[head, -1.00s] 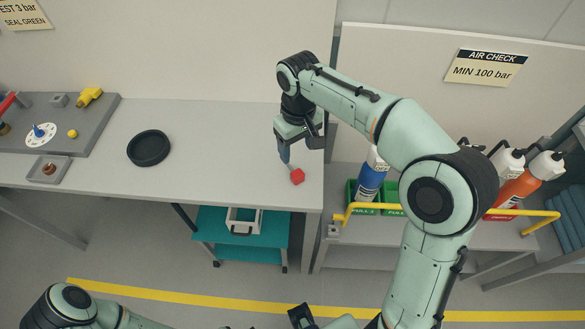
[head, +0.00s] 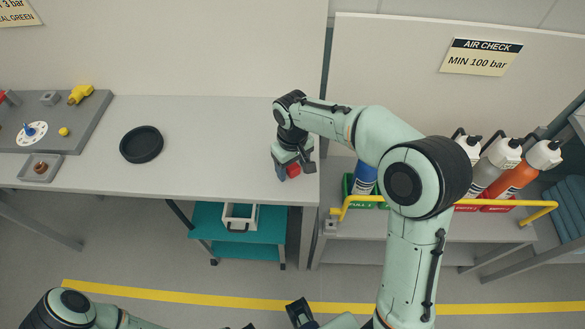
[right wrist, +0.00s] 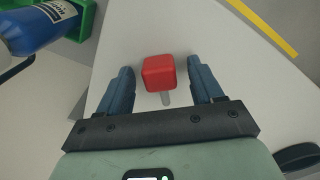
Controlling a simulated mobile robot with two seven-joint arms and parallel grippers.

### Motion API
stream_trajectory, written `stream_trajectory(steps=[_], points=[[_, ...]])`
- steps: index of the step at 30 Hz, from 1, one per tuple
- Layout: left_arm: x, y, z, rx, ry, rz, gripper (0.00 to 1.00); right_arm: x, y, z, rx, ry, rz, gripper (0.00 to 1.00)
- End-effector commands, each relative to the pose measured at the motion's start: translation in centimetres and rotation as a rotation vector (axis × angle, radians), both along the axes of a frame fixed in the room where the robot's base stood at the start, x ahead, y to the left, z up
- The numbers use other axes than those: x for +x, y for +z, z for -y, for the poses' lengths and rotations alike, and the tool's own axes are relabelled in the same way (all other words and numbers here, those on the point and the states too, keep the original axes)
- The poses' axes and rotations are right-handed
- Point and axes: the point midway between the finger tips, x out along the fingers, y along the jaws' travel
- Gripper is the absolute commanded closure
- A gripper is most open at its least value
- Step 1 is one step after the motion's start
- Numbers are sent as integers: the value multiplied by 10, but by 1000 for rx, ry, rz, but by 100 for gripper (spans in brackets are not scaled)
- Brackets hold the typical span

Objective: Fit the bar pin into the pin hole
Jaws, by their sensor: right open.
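The bar pin has a red block head (head: 294,170) and lies on the grey bench near its right end. In the right wrist view the red head (right wrist: 159,72) sits between the finger tips, with a short grey shank (right wrist: 166,98) pointing toward the palm. My right gripper (head: 287,172) is open around the pin, with a gap on both sides. It also shows in the right wrist view (right wrist: 162,82). My left arm (head: 70,305) is at the lower left; its gripper is not clearly seen. I cannot make out the pin hole for sure.
A grey board (head: 85,125) with small fittings lies at the bench's left. A black round dish (head: 141,145) stands mid-bench. Right of the bench are bottles (head: 512,180) behind a yellow rail (head: 400,199). The bench between dish and gripper is clear.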

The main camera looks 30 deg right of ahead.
Motion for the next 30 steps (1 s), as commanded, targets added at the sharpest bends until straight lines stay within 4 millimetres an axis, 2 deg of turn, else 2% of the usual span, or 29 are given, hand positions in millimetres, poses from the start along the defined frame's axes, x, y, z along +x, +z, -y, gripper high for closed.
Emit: stream_trajectory(steps=[2, 7, 8, 20, 26, 30], points=[[0, 0, 0, 0, 0, 0, 56, 0, 0, 0, 0, 0, 0, 34], [0, 0, 0, 0, 0, 0, 56, 0, 1, 0, 0, 0, 0, 86], [0, 0, 0, 0, 0, 0, 56, 0, 1, 0, 0, 0, 0, 90], [0, 1, 0, 0, 0, 0, 56, 1, 7, 0, 0, 0, 2, 90], [2, 5, 0, 0, 0, 2, 56, 1, 33, 0, 2, 1, 5, 90], [4, 12, 0, 0, -1, 5, 56, 2, 70, -1, 2, 1, 9, 90]])
